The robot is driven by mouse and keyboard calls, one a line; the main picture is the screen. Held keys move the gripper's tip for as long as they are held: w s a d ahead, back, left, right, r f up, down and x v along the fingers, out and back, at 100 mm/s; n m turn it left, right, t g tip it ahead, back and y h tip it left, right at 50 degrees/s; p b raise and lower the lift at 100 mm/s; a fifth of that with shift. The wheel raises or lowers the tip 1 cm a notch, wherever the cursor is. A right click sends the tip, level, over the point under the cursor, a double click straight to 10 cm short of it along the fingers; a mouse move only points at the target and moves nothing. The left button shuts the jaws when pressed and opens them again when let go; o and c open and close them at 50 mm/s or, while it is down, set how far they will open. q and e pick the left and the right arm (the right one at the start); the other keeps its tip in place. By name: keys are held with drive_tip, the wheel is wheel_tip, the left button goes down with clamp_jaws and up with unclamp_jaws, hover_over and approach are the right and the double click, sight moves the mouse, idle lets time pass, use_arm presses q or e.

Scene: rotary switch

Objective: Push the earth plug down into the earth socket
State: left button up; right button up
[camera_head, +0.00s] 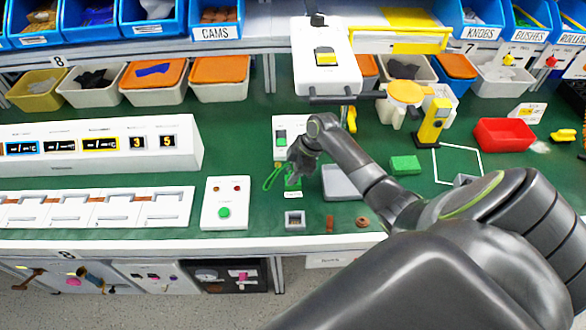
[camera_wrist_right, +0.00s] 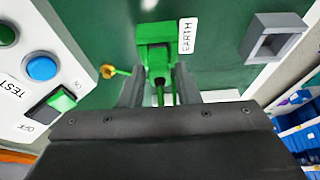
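The green earth plug (camera_wrist_right: 158,64) is between the two fingers of my right gripper (camera_wrist_right: 160,80), which look closed against its sides. A thin green cable trails from it. The plug lines up with the green earth socket (camera_wrist_right: 154,32), beside a white EARTH label (camera_wrist_right: 187,36); how deep it sits in the socket I cannot tell. In the head view my right gripper (camera_head: 294,168) points down over the socket area, just above the EARTH label (camera_head: 293,194), and largely hides the plug. My left gripper is not in view.
A white panel with TEST button and OFF/ON switch (camera_head: 282,140) stands just behind. A grey square socket (camera_head: 295,220) lies in front, a grey tray (camera_head: 341,182) to the right. A white box with a green button (camera_head: 224,205) stands left. A green block (camera_head: 405,165) lies further right.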

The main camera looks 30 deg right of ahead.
drive_tip(key=shift+o, duration=1.2)
drive_tip(key=shift+r, duration=0.15)
drive_tip(key=b+v, duration=0.1)
drive_tip(key=v, duration=1.6)
drive_tip(key=shift+s+b, duration=0.15)
drive_tip(key=shift+b, duration=0.15)
